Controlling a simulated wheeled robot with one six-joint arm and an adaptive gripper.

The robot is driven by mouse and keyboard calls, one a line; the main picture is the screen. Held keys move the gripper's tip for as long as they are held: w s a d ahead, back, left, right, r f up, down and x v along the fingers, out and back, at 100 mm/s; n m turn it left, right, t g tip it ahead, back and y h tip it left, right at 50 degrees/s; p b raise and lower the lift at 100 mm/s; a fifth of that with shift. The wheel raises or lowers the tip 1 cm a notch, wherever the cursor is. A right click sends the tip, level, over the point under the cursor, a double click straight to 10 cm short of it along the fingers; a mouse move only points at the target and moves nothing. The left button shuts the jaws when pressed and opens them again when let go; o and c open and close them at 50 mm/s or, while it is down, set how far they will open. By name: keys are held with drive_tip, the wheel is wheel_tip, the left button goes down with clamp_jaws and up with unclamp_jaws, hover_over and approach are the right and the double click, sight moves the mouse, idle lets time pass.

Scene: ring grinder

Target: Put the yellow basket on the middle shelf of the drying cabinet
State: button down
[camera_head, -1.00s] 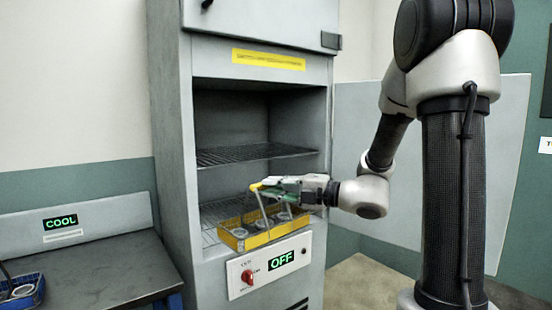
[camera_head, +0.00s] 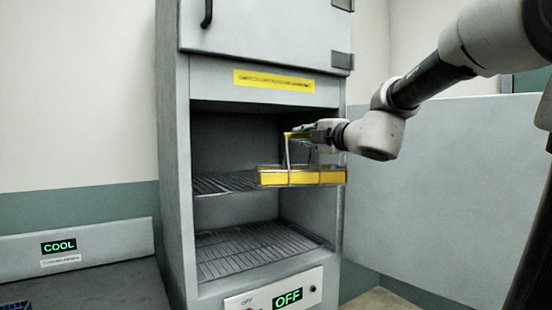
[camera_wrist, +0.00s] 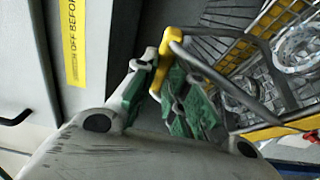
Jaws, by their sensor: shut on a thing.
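The yellow basket (camera_head: 300,177) hangs from my gripper in front of the drying cabinet (camera_head: 172,150), at about the height of the middle shelf (camera_head: 222,183). My gripper (camera_head: 300,132) is shut on the yellow grip of the basket's handle; the wrist view shows the green finger pads around it (camera_wrist: 155,80). In the wrist view the basket (camera_wrist: 262,133) is at the right, with metal rings inside. The basket looks level in the head view and hides the right part of the shelf. I cannot tell whether it touches the shelf.
A lower wire shelf (camera_head: 255,248) is empty. The cabinet's upper door (camera_head: 265,35) is shut above the opening. A control panel (camera_head: 275,292) below reads OFF. A COOL station (camera_head: 95,245) stands at the left, with a blue basket (camera_head: 15,305) partly in view.

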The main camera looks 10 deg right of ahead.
drive_tip(key=f+x, duration=0.3)
drive_tip(key=x, duration=1.2)
drive_tip(key=shift+f, duration=0.25)
drive_tip(key=shift+a+f, duration=0.1)
drive_tip(key=c, duration=1.5)
unclamp_jaws()
drive_tip(key=shift+o, duration=0.2)
